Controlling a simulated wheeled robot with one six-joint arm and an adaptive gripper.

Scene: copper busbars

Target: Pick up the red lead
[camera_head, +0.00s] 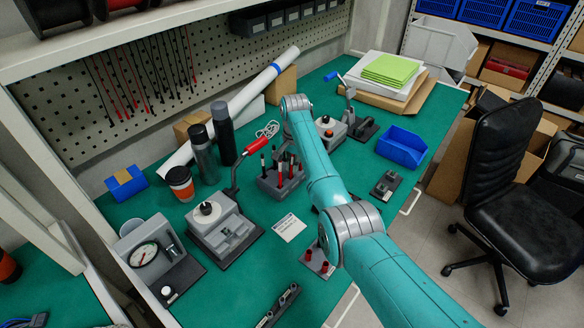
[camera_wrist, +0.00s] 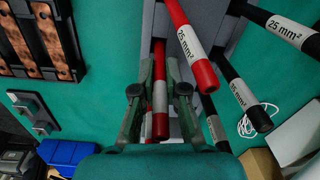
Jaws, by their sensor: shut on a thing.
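A red lead with a white label (camera_wrist: 160,98) stands between the two fingers of my gripper (camera_wrist: 160,78) in the wrist view, and the fingers are shut on it. A second red lead (camera_wrist: 190,42), marked 25 mm², is just right of the right finger. Black leads (camera_wrist: 245,95) stand further right. In the head view the grey lead holder (camera_head: 270,186) holds red and black leads mid-bench, beside my arm. My gripper is hidden behind my arm there. Whether the held lead's far end is still in the holder is unclear.
A press with a red handle (camera_head: 224,230) stands left of the holder, with a white card (camera_head: 289,228) in front. A blue bin (camera_head: 402,147) and a small grey fixture (camera_head: 386,185) are to the right. Cups and bottles stand behind left. Bare green mat lies between.

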